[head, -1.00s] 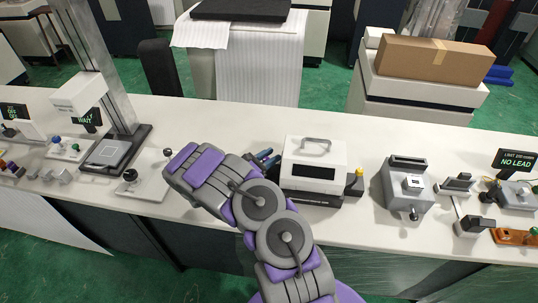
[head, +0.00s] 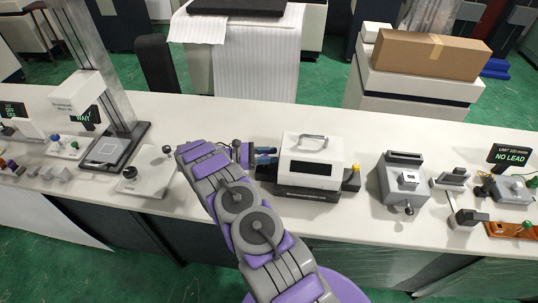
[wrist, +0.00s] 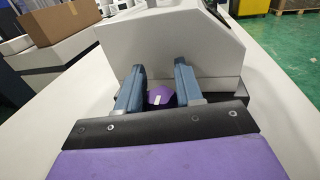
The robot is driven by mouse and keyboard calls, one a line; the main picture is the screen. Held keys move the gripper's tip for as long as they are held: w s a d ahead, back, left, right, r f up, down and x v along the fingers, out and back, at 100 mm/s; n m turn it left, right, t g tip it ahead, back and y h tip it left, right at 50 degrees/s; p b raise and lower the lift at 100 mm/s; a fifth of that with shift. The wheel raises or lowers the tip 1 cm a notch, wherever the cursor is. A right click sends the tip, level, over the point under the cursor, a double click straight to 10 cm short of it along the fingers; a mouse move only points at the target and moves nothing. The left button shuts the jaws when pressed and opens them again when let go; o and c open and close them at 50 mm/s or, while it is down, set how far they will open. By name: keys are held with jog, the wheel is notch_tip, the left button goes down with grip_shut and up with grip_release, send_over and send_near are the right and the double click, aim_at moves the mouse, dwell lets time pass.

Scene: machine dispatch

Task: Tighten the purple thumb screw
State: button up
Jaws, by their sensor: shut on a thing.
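The purple thumb screw (wrist: 162,96) shows in the wrist view, low on the side of a white machine, with a pale mark on its face. My gripper (wrist: 161,92) has its two blue-grey fingers on either side of the screw and is shut on it. In the head view my gripper (head: 265,156) reaches the left side of the white machine (head: 312,153), which has a grey handle on top and a dark front window. The screw is hidden in the head view.
A grey device (head: 404,183) with a front knob stands right of the machine. A flat plate with black knobs (head: 145,181) lies to the left. Farther right is a sign reading "NO LEAD" (head: 510,158). Bare bench lies behind the machine.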

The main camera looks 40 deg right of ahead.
jog(key=shift+a+r+m+g+y, duration=0.1)
jog(key=shift+a+m+g+y, duration=0.05)
jog(key=shift+m+g+y, duration=0.75)
jog(key=shift+w, duration=0.1)
jog(key=o, duration=0.9)
jog(key=shift+c, duration=0.2)
jog(key=shift+o, duration=0.5)
